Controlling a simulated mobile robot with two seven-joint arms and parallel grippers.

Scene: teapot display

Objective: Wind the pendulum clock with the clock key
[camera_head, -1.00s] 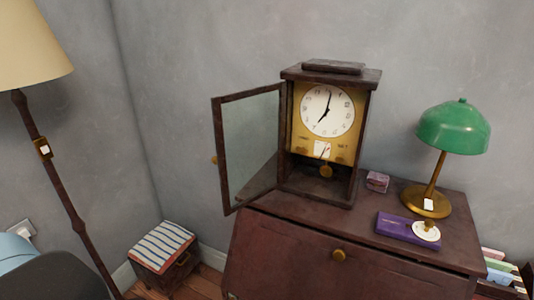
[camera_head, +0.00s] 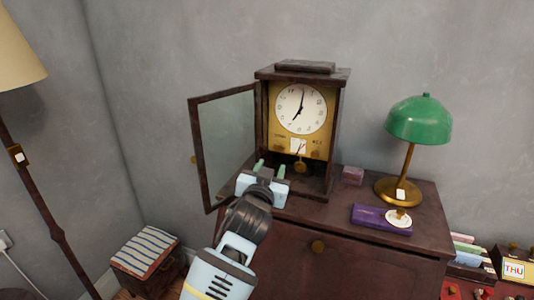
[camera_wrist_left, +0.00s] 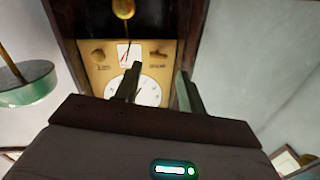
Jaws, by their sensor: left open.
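The pendulum clock (camera_head: 301,108) stands on a dark wooden cabinet, its glass door (camera_head: 227,140) swung open to the left. Its white dial and gold plate show, with a brass pendulum bob (camera_head: 300,165) below. In the left wrist view the clock appears upside down, with two brass knob-like pieces (camera_wrist_left: 97,55) (camera_wrist_left: 158,55) on the gold plate (camera_wrist_left: 110,72). I cannot tell whether either is the clock key. My left gripper (camera_head: 270,168) is open and empty, in front of the clock's lower opening. Its fingers (camera_wrist_left: 157,85) overlap the dial in the wrist view. My right gripper is out of view.
The cabinet top (camera_head: 425,205) holds a purple box (camera_head: 370,217), a white disc with a brass piece (camera_head: 398,220), a small pinkish block (camera_head: 352,175) and a green lamp (camera_head: 420,120). A striped stool (camera_head: 147,250) stands at lower left. The open door bounds the gripper's left side.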

